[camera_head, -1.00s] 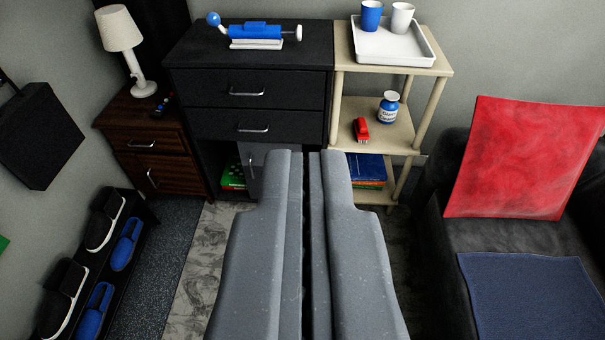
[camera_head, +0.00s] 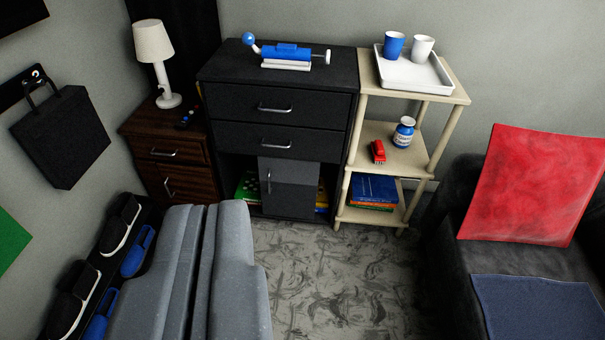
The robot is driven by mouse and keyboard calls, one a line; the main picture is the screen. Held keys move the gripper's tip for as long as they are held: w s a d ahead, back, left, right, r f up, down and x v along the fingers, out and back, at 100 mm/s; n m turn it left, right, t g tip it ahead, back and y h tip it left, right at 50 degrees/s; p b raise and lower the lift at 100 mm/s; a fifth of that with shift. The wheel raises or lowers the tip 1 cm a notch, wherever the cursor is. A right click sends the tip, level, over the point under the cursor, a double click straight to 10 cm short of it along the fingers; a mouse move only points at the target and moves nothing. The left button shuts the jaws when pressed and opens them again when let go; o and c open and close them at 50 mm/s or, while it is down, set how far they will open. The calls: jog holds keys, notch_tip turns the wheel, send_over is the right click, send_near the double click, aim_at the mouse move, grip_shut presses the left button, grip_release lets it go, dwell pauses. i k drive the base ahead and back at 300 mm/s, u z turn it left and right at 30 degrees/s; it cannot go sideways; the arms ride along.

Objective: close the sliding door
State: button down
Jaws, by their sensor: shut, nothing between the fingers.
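The sliding door (camera_head: 289,188) is a grey panel with a small upright handle near its left edge, in the lower compartment of the black cabinet (camera_head: 275,140). It stands in the middle of the opening, with gaps on both sides. A green item (camera_head: 247,187) shows in the left gap, and a yellow and blue item (camera_head: 322,197) in the right gap. My gripper (camera_head: 208,206) is shut and empty, at the lower left of the view. Its tips appear left of the door and in front of it, apart from it in the picture.
Left of the cabinet stands a brown nightstand (camera_head: 160,150) with a lamp (camera_head: 155,50). A shoe rack with shoes (camera_head: 120,226) is at left. A cream shelf (camera_head: 399,152) adjoins the cabinet at right, and a dark armchair (camera_head: 510,262) stands further right. The patterned rug (camera_head: 335,275) is clear.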

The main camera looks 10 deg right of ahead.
aim_at(289, 187)
jog(key=i, duration=1)
